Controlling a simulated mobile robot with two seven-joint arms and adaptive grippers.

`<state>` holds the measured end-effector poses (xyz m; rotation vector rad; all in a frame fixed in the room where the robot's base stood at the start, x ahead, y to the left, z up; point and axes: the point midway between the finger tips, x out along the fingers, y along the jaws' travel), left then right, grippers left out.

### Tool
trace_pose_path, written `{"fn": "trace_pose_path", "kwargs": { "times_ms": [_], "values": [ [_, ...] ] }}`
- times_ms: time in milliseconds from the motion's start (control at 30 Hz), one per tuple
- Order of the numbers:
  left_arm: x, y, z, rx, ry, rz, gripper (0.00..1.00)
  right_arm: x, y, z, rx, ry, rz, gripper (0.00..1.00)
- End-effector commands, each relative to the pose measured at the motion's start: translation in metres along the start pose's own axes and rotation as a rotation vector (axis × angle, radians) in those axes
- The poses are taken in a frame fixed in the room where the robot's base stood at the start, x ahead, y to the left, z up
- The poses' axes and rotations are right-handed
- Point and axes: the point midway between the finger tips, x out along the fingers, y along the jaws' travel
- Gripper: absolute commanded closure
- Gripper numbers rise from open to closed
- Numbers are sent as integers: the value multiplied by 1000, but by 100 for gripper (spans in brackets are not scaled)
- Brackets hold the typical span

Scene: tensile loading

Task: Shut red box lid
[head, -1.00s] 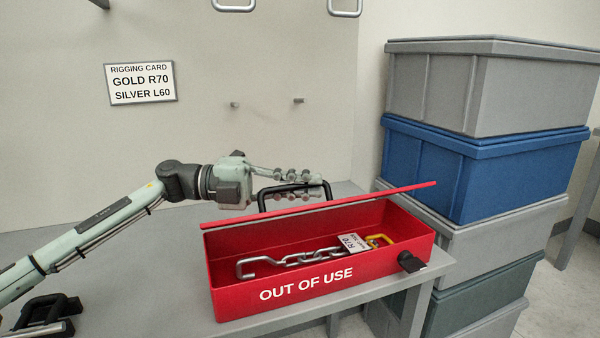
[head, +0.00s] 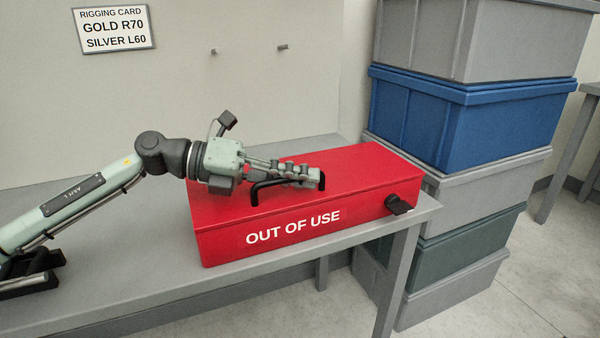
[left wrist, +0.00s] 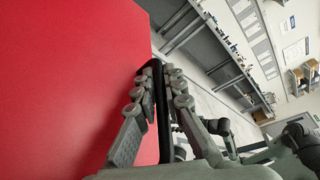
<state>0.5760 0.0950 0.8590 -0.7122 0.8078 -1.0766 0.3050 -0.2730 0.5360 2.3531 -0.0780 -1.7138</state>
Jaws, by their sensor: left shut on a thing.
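The red box (head: 300,232), marked "OUT OF USE", sits on the grey bench. Its red lid (head: 365,163) lies flat over the top and looks closed, so the inside is hidden. My left gripper (head: 318,180) is shut on the black lid handle (head: 262,187) above the lid. In the left wrist view the fingers (left wrist: 158,100) are on either side of the black handle, beside the red lid surface (left wrist: 70,80). A black latch (head: 399,204) sticks out at the box's right end. My right gripper is not in view.
The grey bench (head: 130,262) has free room left of the box. Stacked grey and blue bins (head: 470,115) stand just right of the bench. A rigging card (head: 113,29) and two small pegs are on the wall behind.

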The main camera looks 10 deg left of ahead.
Motion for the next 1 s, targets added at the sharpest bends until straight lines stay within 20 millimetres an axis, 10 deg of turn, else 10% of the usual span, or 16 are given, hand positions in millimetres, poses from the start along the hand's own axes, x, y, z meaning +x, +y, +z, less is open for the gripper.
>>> {"fn": "trace_pose_path", "kwargs": {
  "times_ms": [767,1000],
  "values": [
    [-1,2,-1,1,1,4,81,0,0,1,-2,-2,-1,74],
    [-31,3,-1,-1,-1,7,81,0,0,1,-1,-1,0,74]
  ]
}}
